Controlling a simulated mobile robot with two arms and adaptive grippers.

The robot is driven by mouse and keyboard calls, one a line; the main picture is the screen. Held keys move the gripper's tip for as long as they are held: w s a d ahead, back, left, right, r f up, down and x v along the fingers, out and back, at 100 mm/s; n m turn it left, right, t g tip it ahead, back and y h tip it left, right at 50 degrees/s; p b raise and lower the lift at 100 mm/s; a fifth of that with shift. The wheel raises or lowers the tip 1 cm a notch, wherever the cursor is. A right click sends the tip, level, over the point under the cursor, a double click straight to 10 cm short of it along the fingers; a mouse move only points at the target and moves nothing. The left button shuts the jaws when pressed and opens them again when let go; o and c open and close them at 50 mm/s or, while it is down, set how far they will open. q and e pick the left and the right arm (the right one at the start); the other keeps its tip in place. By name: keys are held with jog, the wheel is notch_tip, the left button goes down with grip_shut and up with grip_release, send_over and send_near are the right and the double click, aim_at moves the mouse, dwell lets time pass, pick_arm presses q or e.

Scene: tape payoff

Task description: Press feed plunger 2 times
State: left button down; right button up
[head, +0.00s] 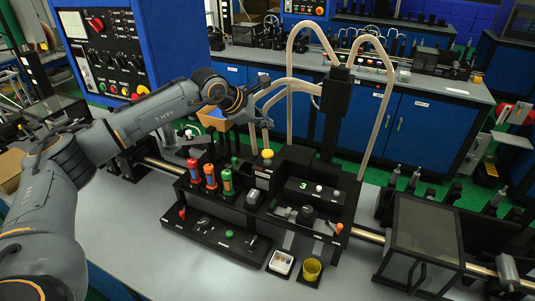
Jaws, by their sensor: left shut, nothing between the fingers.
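A black tape machine (302,192) stands on the grey bench, with a panel marked "3". I cannot tell for certain which part is the feed plunger. A yellow-topped knob (267,154) stands upright on the machine's back left part. My left gripper (267,123) is shut and empty above this knob, with a visible gap between them in the picture. My left arm reaches in from the left. My right gripper is not in view.
Red, orange and green cylinders (210,176) stand left of the knob. Pale looped tubes (292,90) and a dark post (334,105) rise behind. A yellow cup (312,269) and a small white tray (281,262) sit in front. Bare bench (190,270) lies at front left.

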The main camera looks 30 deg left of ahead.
pick_arm(q)
jog(key=b, duration=0.3)
send_over(267, 152)
jog(key=f, duration=0.5)
jog(key=shift+s+a+f, duration=0.15)
jog(key=shift+s+f, duration=0.1)
jog(key=shift+f, duration=0.1)
jog(key=shift+f+b, duration=0.35)
jog(key=shift+f, duration=0.15)
jog(key=shift+f+b, duration=0.45)
jog(key=shift+b, duration=0.1)
jog(key=shift+s+f+b, duration=0.1)
jog(key=shift+f+b, duration=1.2)
jog(key=shift+f, duration=0.05)
dwell(1.2)
dwell(0.3)
jog(key=shift+r+p, duration=0.75)
jog(key=shift+r, duration=1)
jog(key=shift+r, duration=0.1)
